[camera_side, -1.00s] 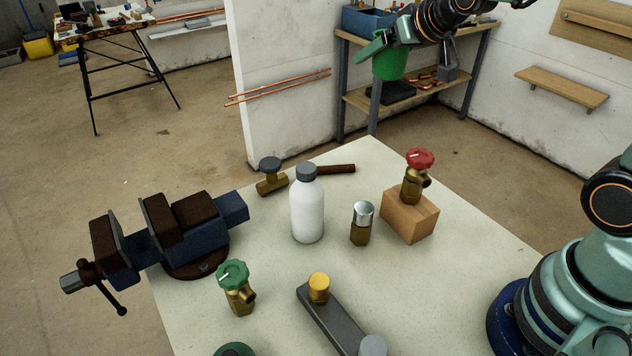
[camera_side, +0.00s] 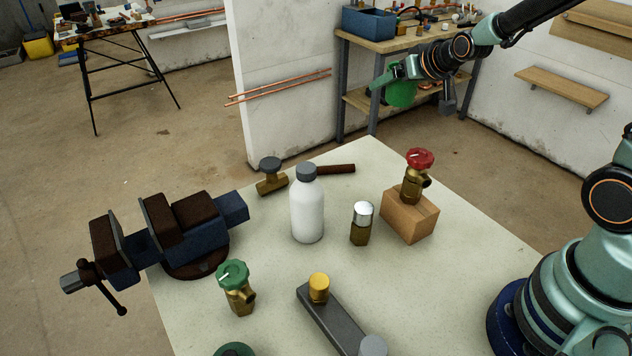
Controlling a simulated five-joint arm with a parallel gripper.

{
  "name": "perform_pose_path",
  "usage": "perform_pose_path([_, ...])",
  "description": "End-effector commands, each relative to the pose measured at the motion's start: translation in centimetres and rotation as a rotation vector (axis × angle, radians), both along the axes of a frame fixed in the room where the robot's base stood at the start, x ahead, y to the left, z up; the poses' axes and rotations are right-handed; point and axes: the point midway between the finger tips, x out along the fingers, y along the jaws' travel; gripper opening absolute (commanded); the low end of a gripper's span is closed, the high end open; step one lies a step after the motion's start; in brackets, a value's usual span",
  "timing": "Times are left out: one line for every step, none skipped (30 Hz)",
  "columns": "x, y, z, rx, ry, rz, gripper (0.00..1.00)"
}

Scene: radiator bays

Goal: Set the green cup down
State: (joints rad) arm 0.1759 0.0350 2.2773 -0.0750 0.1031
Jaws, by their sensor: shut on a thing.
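The green cup (camera_side: 402,95) is in the air at the upper right of the side view, in front of the wooden shelf unit in the background. My gripper (camera_side: 388,76) is shut on the cup near its upper part, and the fingers cover some of it. The cup is well above the pale table top (camera_side: 270,240) and apart from everything on it. Its exact tilt is hard to tell.
On the table stand a white bottle (camera_side: 307,212), a valve with red knob (camera_side: 418,175) on a wooden block (camera_side: 409,217), a silver-capped fitting (camera_side: 362,223), a green-knobbed valve (camera_side: 236,288) and a yellow-capped bar (camera_side: 330,315). A blue vise (camera_side: 180,235) is at left.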

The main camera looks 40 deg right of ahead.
Motion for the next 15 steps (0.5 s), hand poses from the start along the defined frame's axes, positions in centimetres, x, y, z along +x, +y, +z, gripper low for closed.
perform_pose_path([0.0, -0.1, -0.1, 0.0, 0.0, -0.001, 0.22])
perform_pose_path([0.0, -0.1, -0.1, 0.0, -0.001, -0.001, 0.22])
perform_pose_path([0.0, -0.1, 0.0, 0.0, -0.001, -0.001, 0.22])
perform_pose_path([0.0, 0.0, 0.0, 0.0, -0.001, -0.001, 0.22])
perform_pose_path([0.0, 0.0, 0.0, 0.0, -0.001, -0.001, 0.22])
perform_pose_path([0.0, 0.0, 0.0, -0.001, -0.001, -0.001, 0.22])
perform_pose_path([0.0, 0.0, 0.0, -0.001, -0.001, -0.001, 0.22])
perform_pose_path([0.0, 0.0, -0.1, -0.001, 0.0, -0.001, 0.22])
perform_pose_path([0.0, 0.0, -0.3, 0.0, 0.001, -0.001, 0.22])
perform_pose_path([0.0, 0.0, -0.6, 0.0, 0.002, -0.001, 0.22])
perform_pose_path([0.0, 0.0, -1.0, 0.0, 0.003, -0.001, 0.22])
perform_pose_path([0.0, 0.0, -1.7, 0.001, 0.006, 0.0, 0.22])
perform_pose_path([0.0, 0.0, -2.3, 0.001, 0.006, 0.0, 0.22])
perform_pose_path([-0.1, 0.0, -2.9, 0.001, 0.007, 0.0, 0.22])
perform_pose_path([-0.1, 0.0, -3.8, 0.001, 0.008, 0.0, 0.22])
